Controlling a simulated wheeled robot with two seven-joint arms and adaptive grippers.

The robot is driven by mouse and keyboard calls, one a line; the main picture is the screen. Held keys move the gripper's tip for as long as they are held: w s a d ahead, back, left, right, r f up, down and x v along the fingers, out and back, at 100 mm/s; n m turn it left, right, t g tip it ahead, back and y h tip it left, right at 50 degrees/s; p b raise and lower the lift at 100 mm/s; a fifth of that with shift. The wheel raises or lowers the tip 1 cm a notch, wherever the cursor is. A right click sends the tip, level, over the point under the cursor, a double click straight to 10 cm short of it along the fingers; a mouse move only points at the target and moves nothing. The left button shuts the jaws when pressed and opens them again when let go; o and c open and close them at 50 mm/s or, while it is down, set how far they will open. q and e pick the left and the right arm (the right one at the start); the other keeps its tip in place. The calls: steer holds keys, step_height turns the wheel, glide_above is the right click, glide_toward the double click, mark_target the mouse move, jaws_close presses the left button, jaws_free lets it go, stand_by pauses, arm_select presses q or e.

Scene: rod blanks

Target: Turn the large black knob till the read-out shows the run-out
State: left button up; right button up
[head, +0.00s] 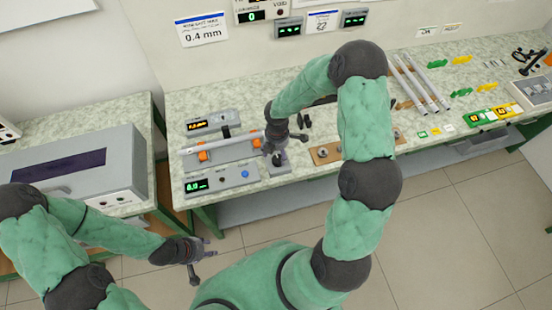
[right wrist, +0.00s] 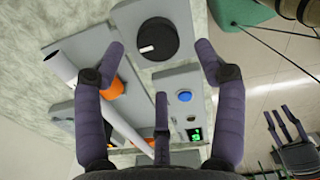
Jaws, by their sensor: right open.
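The large black knob (right wrist: 158,38) with a white mark stands on a grey plate in the right wrist view. In the head view my right gripper (head: 279,153) hangs over that plate and largely hides the knob. My right gripper (right wrist: 161,52) is open, with two fingers on either side of the knob, apart from it, and a third finger below. A green read-out (head: 196,186) glows on the grey panel; it also shows in the right wrist view (right wrist: 194,134), too small to read surely. My left gripper (head: 203,262) is open and empty, off the bench.
A pale rod (head: 222,145) lies across orange supports (head: 203,156) behind the panel. A blue button (head: 245,174) is beside the read-out. A box with an amber display (head: 197,125) stands behind. Several rods (head: 420,85) lie further right. A grey machine (head: 75,168) stands left.

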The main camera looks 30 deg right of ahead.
mark_target(277, 160)
steer(key=shift+f+b, duration=0.35)
steer(key=shift+f, duration=2)
steer(key=c, duration=1.1)
